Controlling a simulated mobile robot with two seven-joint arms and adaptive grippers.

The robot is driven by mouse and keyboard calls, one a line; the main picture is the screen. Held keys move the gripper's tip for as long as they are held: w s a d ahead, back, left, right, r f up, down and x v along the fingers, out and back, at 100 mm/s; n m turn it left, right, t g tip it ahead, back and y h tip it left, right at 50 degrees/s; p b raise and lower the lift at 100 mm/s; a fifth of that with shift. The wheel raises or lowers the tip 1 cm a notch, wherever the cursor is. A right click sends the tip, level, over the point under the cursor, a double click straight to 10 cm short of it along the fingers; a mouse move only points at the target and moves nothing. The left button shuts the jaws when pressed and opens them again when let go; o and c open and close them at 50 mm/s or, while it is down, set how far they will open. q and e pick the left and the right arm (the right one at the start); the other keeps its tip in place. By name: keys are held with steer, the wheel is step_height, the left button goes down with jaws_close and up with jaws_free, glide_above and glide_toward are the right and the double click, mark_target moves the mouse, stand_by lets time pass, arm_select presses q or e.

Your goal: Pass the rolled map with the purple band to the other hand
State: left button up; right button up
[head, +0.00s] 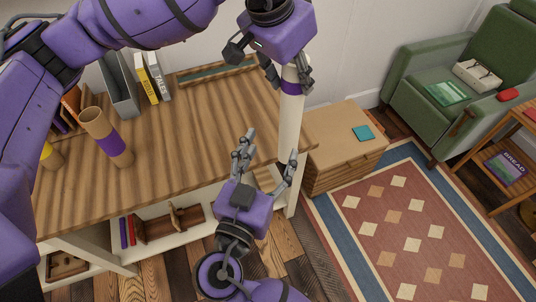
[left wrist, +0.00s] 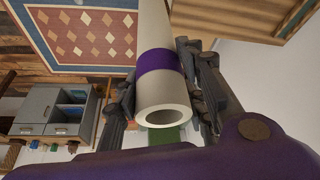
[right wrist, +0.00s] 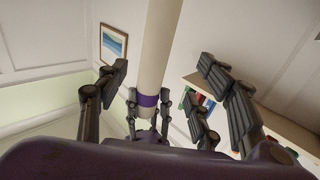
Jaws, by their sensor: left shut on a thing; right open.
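The rolled map (head: 291,120) is a long cream tube with a purple band near its upper end. My left gripper (head: 287,78) is shut on it close to the band and holds it upright above the right end of the plank-topped bench. The left wrist view shows the map (left wrist: 165,92) between the fingers, its open end towards the camera. My right gripper (head: 267,165) is open and lower, beside the map's lower part. In the right wrist view the map (right wrist: 158,45) runs up between the spread fingers without visible contact.
A low wooden cabinet (head: 340,150) is at the right, beside a patterned rug (head: 410,230) and green armchair (head: 440,75).

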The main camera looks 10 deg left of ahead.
mark_target(284, 121)
steer(key=w, duration=0.3)
steer(key=w+d, duration=0.1)
steer(key=w, duration=0.3)
steer(key=w+d, duration=0.1)
steer(key=w, duration=0.3)
steer(key=shift+w, duration=0.1)
steer(key=shift+c, duration=0.4)
steer(key=c, duration=1.1)
arm_select(q)
steer(key=o, duration=1.4)
arm_select(e)
steer(key=shift+c, duration=0.5)
arm_select(q)
steer(key=shift+o, duration=0.2)
